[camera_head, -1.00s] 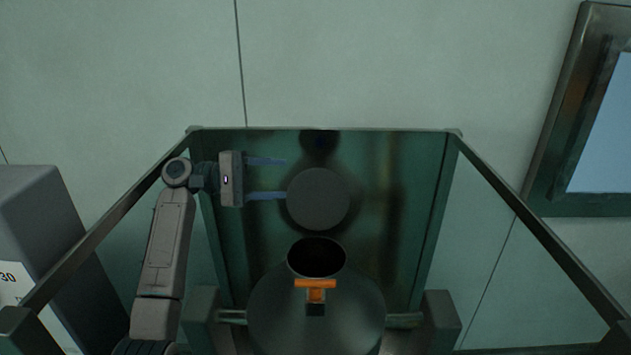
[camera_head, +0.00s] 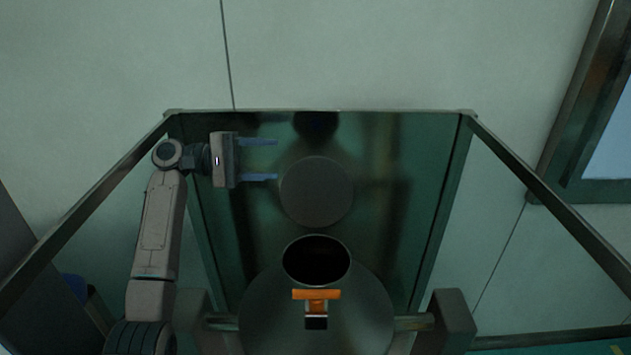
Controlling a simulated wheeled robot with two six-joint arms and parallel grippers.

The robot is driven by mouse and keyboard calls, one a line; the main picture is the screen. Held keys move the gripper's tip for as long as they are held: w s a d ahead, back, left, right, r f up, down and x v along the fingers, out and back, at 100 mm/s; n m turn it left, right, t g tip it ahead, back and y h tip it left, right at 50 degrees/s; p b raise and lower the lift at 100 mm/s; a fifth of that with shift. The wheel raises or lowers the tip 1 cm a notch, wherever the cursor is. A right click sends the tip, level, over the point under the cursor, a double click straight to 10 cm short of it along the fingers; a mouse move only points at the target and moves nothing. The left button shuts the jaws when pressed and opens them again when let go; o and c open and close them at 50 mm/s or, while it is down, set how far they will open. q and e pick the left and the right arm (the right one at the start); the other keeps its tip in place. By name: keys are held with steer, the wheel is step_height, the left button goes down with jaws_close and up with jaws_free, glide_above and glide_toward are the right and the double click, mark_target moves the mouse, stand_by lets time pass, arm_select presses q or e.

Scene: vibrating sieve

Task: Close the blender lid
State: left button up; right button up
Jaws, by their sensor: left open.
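The blender (camera_head: 265,305) is a dark rounded vessel at the bottom middle, with a round black opening (camera_head: 316,260) on top. Its lid (camera_head: 316,192) is a dark grey disc raised behind the opening, so the blender stands open. An orange handle or latch (camera_head: 316,295) sits at the front of the opening. My left gripper (camera_head: 260,160) is left of and slightly above the lid, fingers pointing right. It is open and empty, with a small gap between its lower fingertip and the lid's left edge. My right gripper is not in view.
A frame with dark rails (camera_head: 548,220) and a dark green back panel (camera_head: 400,150) surrounds the blender. Grey supports (camera_head: 452,318) flank the vessel on its shaft. A framed screen (camera_head: 605,140) is on the wall at right. Space right of the lid is free.

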mark_target(316, 179)
arm_select(q)
step_height(316, 179, down, 5)
steer(key=b, duration=0.5)
steer(key=d+p, duration=0.2)
steer(key=d, duration=0.2)
steer(key=d+p, duration=0.2)
steer(key=d, duration=0.3)
steer(key=shift+w+d+r, duration=0.1)
steer(key=shift+d+r, duration=0.1)
steer(key=shift+d+f+p, duration=0.15)
steer(key=shift+d+p, duration=0.15)
steer(key=shift+d, duration=0.4)
steer(key=shift+c, duration=0.4)
jaws_close()
